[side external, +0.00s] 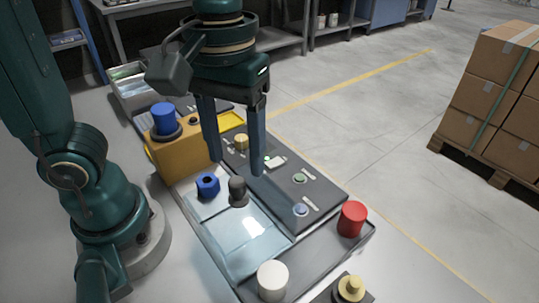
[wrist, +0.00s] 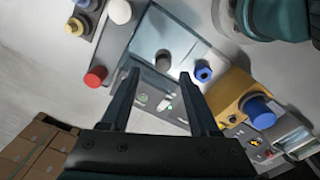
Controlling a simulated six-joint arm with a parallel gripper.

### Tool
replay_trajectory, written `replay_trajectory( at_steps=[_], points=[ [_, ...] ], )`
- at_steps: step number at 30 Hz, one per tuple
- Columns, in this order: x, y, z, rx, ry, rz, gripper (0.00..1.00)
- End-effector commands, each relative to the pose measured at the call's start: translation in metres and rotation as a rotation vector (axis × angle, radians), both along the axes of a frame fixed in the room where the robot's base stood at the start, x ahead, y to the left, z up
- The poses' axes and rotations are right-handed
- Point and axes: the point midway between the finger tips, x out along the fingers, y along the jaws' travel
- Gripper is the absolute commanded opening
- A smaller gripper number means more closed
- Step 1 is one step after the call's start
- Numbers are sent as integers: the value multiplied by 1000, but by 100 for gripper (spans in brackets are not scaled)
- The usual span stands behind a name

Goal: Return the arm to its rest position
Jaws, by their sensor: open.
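My gripper (side external: 236,165) is open and empty, pointing down above the work station, with its two long fingers apart. In the side view its fingertips overlap the dark button panel (side external: 318,192). A dark grey knob (side external: 238,190) stands below and in front of them, beside a blue hexagonal piece (side external: 208,186) with a hole. In the wrist view the open gripper (wrist: 159,75) shows nothing between its fingers touching them. The knob (wrist: 163,60) and blue piece (wrist: 203,72) appear just beyond the tips. A pale glassy panel (side external: 240,243) lies in front of the knob.
A yellow box (side external: 178,157) with a blue cylinder (side external: 164,118) on top stands left of the gripper. A red cylinder (side external: 352,218), a white cylinder (side external: 272,281) and a brass-coloured knob (side external: 350,289) stand at the front. Stacked cartons (side external: 500,90) are far right; the floor between is open.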

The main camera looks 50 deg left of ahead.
Motion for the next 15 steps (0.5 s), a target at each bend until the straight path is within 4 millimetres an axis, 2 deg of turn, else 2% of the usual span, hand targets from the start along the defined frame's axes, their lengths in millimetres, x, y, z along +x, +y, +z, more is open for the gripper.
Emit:
replay_trajectory(
  at_steps=[10, 15],
  points=[
    [0, 1, 2, 0, 0, 4, 62],
    [-1, 15, 13, -20, -61, 74, 62]
  ],
)
